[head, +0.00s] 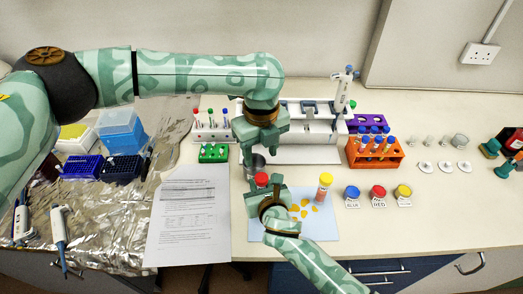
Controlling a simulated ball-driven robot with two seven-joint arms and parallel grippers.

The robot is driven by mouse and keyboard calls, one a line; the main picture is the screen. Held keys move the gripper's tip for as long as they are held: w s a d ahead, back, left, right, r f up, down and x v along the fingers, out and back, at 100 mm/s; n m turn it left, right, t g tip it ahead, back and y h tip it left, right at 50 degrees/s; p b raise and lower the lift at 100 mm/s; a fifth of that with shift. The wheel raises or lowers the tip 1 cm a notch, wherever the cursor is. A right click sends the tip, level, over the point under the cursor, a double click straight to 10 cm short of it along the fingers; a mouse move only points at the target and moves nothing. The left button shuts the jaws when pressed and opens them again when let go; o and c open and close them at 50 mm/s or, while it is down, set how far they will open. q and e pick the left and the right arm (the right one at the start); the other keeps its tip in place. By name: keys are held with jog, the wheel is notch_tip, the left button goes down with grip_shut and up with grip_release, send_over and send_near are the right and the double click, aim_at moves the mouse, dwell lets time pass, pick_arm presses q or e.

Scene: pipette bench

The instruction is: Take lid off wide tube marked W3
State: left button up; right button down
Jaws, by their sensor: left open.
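A wide tube with a yellow lid (325,181) stands upright on the pale blue mat (322,228). A red lid (261,180) shows beside my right gripper; what is under it is hidden by that gripper. No W3 mark is readable on either. My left gripper (260,146) is open, pointing down above and behind the red lid, apart from it. My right gripper (264,191) is at the red lid, coming from the front; its fingers are largely hidden, so I cannot tell whether it grips the tube.
Yellow pieces (305,206) lie on the mat. An orange tube rack (374,160), a green rack (213,153) and a paper sheet (190,218) lie around. The bench's right front is clear.

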aim_at(261, 177)
pick_arm(q)
jog(key=shift+d+f+m, duration=0.1)
jog(key=shift+m, duration=0.4)
jog(key=shift+s+f, duration=0.1)
jog(key=shift+f, duration=0.2)
notch_tip(261, 177, down, 7)
jog(key=shift+f, duration=0.1)
jog(key=c, duration=1)
jog(key=n, duration=0.6)
jog(key=shift+c, duration=0.2)
jog(key=o, duration=1.1)
